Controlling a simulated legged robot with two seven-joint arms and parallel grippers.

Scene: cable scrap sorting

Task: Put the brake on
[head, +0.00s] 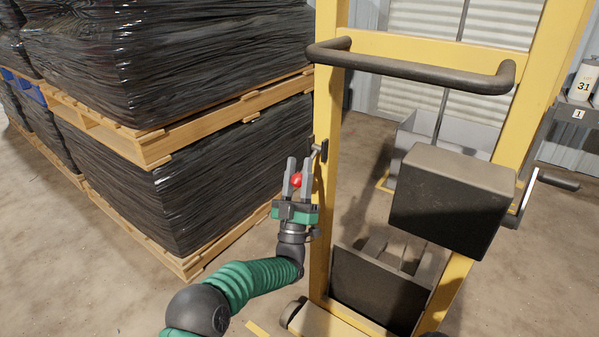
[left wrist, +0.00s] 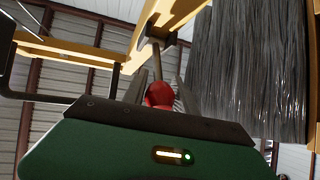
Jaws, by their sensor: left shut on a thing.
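A lever with a red ball knob (head: 296,180) is mounted on the left post of a yellow wheeled lift frame (head: 327,110). Its mount is a small dark bracket (head: 320,155). My left gripper (head: 298,168) is shut on the red knob, with one grey finger on each side. In the left wrist view the knob (left wrist: 159,94) sits between the fingers, and the lever's rod (left wrist: 157,58) runs from it to the yellow post. Part of the rod is hidden by the fingers in the head view. My right gripper is not in view.
Pallets of black-wrapped goods (head: 200,190) stand close on the left. A black handlebar (head: 410,65) crosses the frame above. A dark box (head: 450,205) with a crank (head: 530,195) sits on its right side. Open concrete floor (head: 110,285) lies at lower left.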

